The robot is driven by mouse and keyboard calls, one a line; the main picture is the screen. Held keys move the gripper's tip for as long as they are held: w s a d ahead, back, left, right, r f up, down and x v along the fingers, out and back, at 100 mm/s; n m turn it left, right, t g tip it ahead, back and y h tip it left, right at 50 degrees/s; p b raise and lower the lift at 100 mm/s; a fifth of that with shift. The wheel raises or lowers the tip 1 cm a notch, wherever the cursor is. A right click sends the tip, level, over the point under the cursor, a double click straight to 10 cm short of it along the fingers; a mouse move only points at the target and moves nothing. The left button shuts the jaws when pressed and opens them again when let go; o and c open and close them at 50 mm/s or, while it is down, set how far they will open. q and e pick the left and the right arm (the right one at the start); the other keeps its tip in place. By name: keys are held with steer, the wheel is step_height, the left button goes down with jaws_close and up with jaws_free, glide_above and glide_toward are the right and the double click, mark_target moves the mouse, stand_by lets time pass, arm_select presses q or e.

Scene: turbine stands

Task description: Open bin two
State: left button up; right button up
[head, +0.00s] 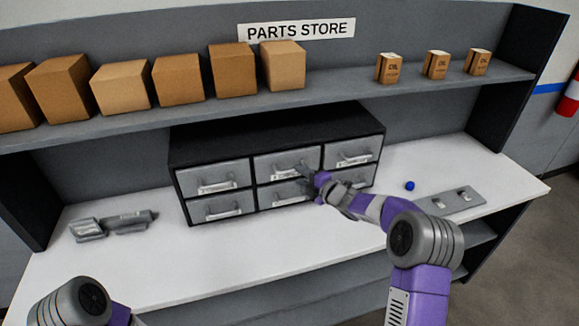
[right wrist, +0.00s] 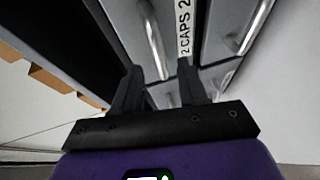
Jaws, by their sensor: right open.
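Bin two is the upper middle grey drawer (head: 268,164) of a dark six-drawer cabinet, and it is shut. In the right wrist view its label (right wrist: 185,38) reads "2 CAPS 2", and its bar handle (right wrist: 153,38) runs beside the label. The handle also shows in the head view (head: 287,170). My right gripper (head: 306,175) is open at the right end of this handle, partly covering the drawer fronts. In the right wrist view the open fingers (right wrist: 161,76) frame the handle's near end. I cannot tell whether they touch it. My left gripper is out of view.
The cabinet (head: 270,128) stands on a white worktop (head: 150,262) under a shelf (head: 340,94) with several cardboard boxes (head: 178,78). Grey metal parts (head: 115,223) lie at left. A blue ball (head: 409,185) and a grey plate (head: 440,205) lie at right. The front worktop is clear.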

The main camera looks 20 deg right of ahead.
mark_target(293, 172)
steer(key=shift+p+x, duration=0.55)
steer(key=shift+x, duration=2.2)
steer(key=shift+a, duration=0.1)
jaws_close()
